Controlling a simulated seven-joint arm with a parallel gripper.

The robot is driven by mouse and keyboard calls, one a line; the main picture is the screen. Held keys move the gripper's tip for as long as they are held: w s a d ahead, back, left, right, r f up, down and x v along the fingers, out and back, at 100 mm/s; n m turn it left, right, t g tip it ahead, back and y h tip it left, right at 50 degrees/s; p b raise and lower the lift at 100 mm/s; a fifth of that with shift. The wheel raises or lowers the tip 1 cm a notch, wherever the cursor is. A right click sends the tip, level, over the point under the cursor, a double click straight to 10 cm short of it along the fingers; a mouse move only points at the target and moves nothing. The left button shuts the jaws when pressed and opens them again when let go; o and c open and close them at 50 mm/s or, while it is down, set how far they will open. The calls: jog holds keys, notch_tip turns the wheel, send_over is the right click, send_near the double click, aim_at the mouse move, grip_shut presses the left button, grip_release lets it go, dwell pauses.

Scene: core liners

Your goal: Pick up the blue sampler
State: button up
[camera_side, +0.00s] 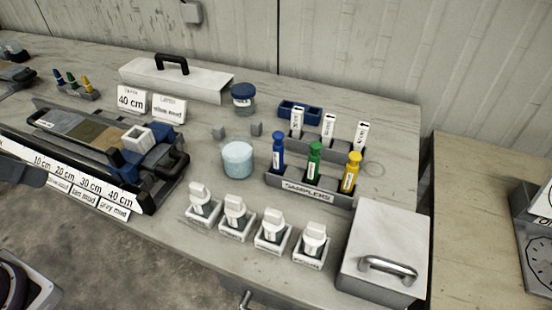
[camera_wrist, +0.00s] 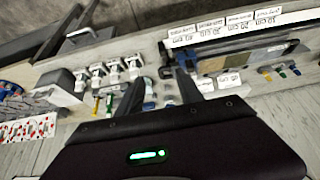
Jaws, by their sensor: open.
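The blue sampler (camera_side: 277,152) stands upright at the left end of the dark rack marked SAMPLERS (camera_side: 310,193) in the side view. A green sampler (camera_side: 314,160) and a yellow sampler (camera_side: 350,172) stand beside it. My gripper (camera_wrist: 163,82) is open, with its two dark fingers apart, above the bench in the wrist view. The yellow sampler (camera_wrist: 95,106) and green sampler (camera_wrist: 109,103) show left of the left finger there. The blue sampler cannot be clearly made out beside that finger. My fingers are not clearly seen in the side view.
Several white-capped holders (camera_side: 235,217) line the front edge. A pale blue cylinder (camera_side: 237,160) stands left of the rack, and a grey box with a handle (camera_side: 385,245) stands at the right. A core tray (camera_side: 85,135) and a small rack of coloured pieces (camera_side: 75,88) are at left.

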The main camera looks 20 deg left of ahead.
jog(key=shift+o, duration=0.4)
jog(key=w+d+r+m+g+h, duration=0.2)
jog(key=w+d+r, duration=0.15)
jog(key=w, duration=0.65)
jog(key=m+g, duration=0.2)
jog(key=m, duration=0.4)
send_over(276, 135)
jog(key=s+a, duration=0.1)
jog(key=a, duration=0.3)
jog(key=s+a+f+x, duration=0.1)
jog(key=s+a+x, duration=0.1)
jog(key=x, duration=1.1)
jog(key=shift+m+g+y, duration=0.3)
jog(key=shift+m+y, duration=0.2)
jog(key=d+f, duration=0.2)
jog(key=w+d+f, duration=0.1)
jog(key=f, duration=0.1)
jog(key=shift+w+d+f, duration=0.1)
jog(key=shift+d+f, duration=0.05)
jog(key=shift+d, duration=0.2)
notch_tip(276, 135, down, 6)
jog(key=shift+w+d+f, duration=0.15)
jog(key=shift+w, duration=0.05)
grip_shut()
